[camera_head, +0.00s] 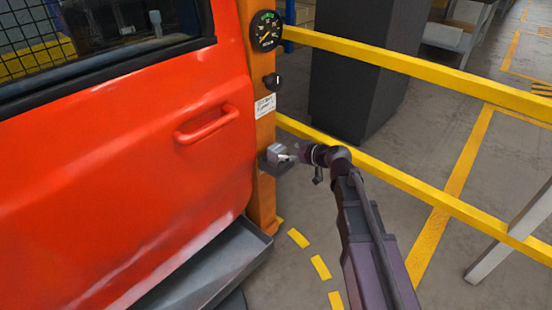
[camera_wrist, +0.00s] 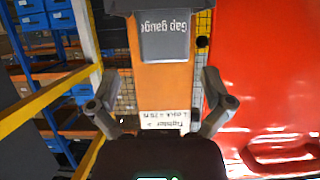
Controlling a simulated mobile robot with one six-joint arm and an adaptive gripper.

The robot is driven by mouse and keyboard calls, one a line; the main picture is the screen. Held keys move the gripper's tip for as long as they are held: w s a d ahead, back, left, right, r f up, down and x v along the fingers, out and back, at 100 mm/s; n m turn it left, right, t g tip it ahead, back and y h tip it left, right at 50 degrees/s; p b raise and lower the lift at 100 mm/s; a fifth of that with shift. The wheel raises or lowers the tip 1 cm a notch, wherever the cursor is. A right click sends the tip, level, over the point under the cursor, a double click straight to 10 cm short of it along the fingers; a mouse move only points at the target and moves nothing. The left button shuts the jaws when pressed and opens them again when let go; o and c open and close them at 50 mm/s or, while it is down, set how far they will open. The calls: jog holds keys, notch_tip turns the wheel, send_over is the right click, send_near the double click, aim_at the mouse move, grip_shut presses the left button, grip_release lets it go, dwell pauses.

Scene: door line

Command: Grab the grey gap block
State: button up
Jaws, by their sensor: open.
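The grey gap block (camera_head: 277,150) sits on a small dark shelf (camera_head: 282,167) on the orange post beside the red door. In the wrist view the grey block (camera_wrist: 165,47) shows near the top, with upside-down lettering reading "Gap gauge". My gripper (camera_head: 294,154) is just right of the block in the head view, close to it. In the wrist view its two fingers are spread wide (camera_wrist: 160,78), with the block centred between them and beyond their tips. The fingers appear empty. Whether either fingertip overlaps the block's sides in depth I cannot tell.
The orange post (camera_head: 262,120) carries a gauge (camera_head: 266,31), a black knob (camera_head: 272,81) and a white label (camera_head: 265,105). The red door (camera_head: 120,170) with its handle (camera_head: 207,124) stands left. Yellow rails (camera_head: 420,190) run behind my arm, near a dark cabinet (camera_head: 355,70).

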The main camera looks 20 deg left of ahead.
aim_at(280, 149)
jog(key=shift+a, duration=0.1)
dwell(0.3)
jog(key=shift+b+x, duration=0.75)
jog(key=shift+x, duration=1.85)
jog(key=shift+s+a+r, duration=0.1)
jog(key=shift+a+r, duration=0.05)
jog(key=c, duration=1.2)
jog(key=shift+r, duration=0.2)
jog(key=shift+c, duration=0.2)
notch_tip(280, 149, up, 2)
jog(key=shift+r+p, duration=0.1)
jog(key=shift+p, duration=1.15)
jog(key=shift+r+p, duration=0.8)
jog(key=shift+p, duration=0.05)
jog(key=s+d, duration=0.1)
jog(key=s, duration=1.5)
jog(key=shift+r+p, duration=0.45)
